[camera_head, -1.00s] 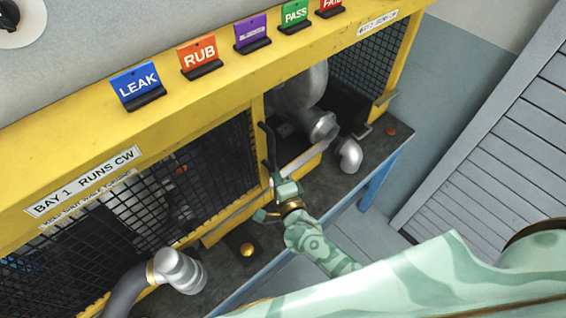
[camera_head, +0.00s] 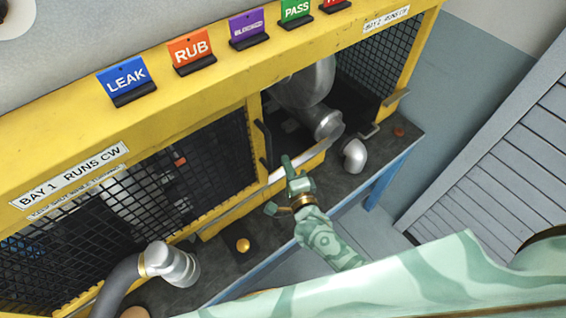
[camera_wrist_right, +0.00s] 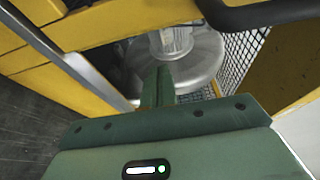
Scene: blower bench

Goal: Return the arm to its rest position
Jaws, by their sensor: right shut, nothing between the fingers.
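My right gripper (camera_head: 286,183) is pale green and shut, with nothing between its fingers. In the head view it hangs in front of the yellow bench frame, just below the dark door handle (camera_head: 264,145) and apart from it. In the right wrist view its closed fingers (camera_wrist_right: 158,88) point toward the open bay, where a grey metal blower housing (camera_wrist_right: 185,65) shows. My right arm (camera_head: 330,243) reaches in from the lower right. My left gripper is not in view.
A yellow bench (camera_head: 190,100) with mesh guards carries coloured tags, such as LEAK (camera_head: 127,80) and RUB (camera_head: 191,49).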

